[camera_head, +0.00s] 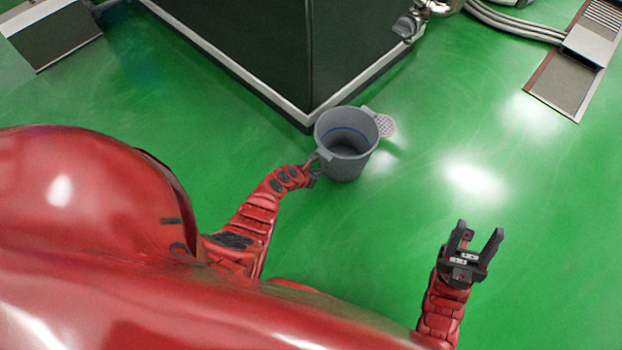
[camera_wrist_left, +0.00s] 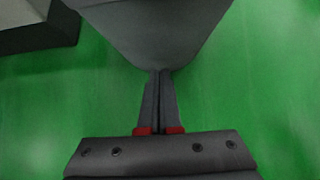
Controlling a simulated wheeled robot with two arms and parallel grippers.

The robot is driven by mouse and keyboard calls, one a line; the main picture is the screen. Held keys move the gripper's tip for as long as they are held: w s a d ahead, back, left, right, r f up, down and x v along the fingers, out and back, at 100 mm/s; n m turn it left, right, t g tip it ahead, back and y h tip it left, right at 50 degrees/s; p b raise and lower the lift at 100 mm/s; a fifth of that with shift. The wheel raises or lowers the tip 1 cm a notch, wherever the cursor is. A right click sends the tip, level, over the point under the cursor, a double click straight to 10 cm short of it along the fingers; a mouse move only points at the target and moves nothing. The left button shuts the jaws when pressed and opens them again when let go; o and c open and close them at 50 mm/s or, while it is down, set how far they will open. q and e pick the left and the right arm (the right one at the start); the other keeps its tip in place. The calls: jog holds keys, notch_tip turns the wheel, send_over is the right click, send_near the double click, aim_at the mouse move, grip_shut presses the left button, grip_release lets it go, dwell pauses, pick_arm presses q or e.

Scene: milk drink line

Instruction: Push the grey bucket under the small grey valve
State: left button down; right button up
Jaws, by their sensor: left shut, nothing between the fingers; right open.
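The grey bucket (camera_head: 345,158) stands upright and open on the green floor, close to the front corner of the dark machine. My left gripper (camera_head: 314,177) is shut and empty at the bucket's lower-left side. In the left wrist view the closed fingertips (camera_wrist_left: 159,73) reach the bucket's wall (camera_wrist_left: 155,30) and seem to touch it. A small grey fitting (camera_head: 404,28), which looks like the valve, sits low on the machine's right side, up and to the right of the bucket. My right gripper (camera_head: 481,242) is open and empty over the floor at the right.
The dark machine (camera_head: 245,45) has a pale base edge just behind the bucket. A perforated light disc (camera_head: 385,126) shows beside the bucket's right rim. Hoses (camera_head: 515,25) and a grey floor unit (camera_head: 575,70) lie at the top right. The floor right of the bucket is clear.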

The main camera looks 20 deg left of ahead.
pick_arm(q)
jog(key=shift+w+d, duration=0.15)
jog(key=shift+w, duration=0.3)
